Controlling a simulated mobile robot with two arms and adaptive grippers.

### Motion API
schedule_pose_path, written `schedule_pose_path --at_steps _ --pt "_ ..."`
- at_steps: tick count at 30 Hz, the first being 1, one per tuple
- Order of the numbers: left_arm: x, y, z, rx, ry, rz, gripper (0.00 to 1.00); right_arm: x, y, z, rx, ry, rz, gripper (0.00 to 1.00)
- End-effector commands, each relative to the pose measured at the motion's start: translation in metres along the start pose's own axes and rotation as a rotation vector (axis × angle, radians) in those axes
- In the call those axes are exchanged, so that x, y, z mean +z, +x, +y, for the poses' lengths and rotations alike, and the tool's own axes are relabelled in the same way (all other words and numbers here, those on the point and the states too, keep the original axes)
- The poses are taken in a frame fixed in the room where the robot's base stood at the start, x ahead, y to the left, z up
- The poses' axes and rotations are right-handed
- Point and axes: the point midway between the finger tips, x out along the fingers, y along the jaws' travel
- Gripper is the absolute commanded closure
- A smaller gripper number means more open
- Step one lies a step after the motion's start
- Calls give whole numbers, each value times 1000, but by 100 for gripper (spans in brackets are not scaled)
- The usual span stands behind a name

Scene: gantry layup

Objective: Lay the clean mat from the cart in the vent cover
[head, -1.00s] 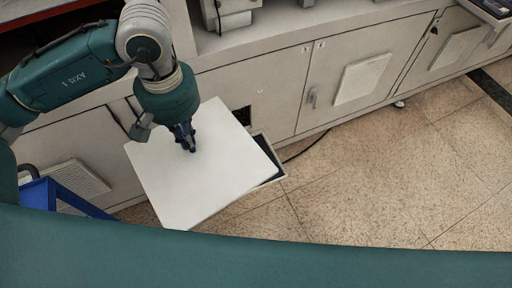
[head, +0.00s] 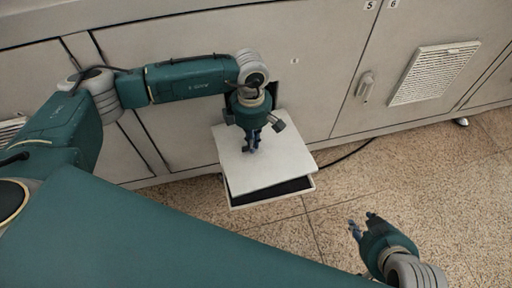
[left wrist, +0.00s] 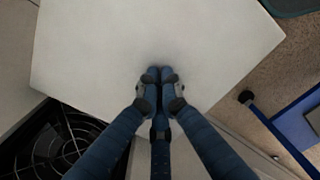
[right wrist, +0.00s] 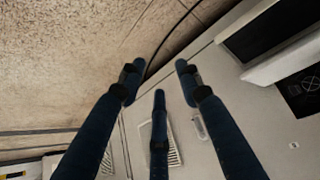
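The clean mat (head: 268,170) is a white square sheet, lying nearly flat over the open vent cover (head: 275,198). The cover's pale front rim and dark inside show past the mat's near edge. I cannot tell whether the mat touches the cover. My left gripper (head: 250,148) points down onto the mat, fingertips together on it. In the left wrist view the shut fingers (left wrist: 160,74) overlap the white mat (left wrist: 100,50). My right gripper (head: 362,222) is empty, right of the cover above the floor; its fingers (right wrist: 158,72) are apart in the right wrist view.
A dark fan opening (left wrist: 50,145) is in the cabinet beside the mat. A blue cart frame (left wrist: 298,120) stands at the right of the left wrist view. Cabinet doors (head: 330,60) line the back. A black cable (head: 345,157) runs along the floor. The tiled floor at right is clear.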

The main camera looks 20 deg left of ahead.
Motion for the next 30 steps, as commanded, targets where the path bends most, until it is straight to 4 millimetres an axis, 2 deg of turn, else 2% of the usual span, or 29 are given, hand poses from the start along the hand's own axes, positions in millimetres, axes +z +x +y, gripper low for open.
schedule_pose_path --at_steps 1,4,19,30 --pt "0 10 2 1 -24 -2 100 0 -1 0 1 0 9 66" --pt "-1 16 4 1 -50 -3 100 -2 -6 0 1 0 15 66" --pt "-1 15 5 2 -50 -3 100 -7 -8 0 1 0 30 66" --pt "0 18 5 5 -13 -4 100 -34 -5 -3 -6 -2 136 66"
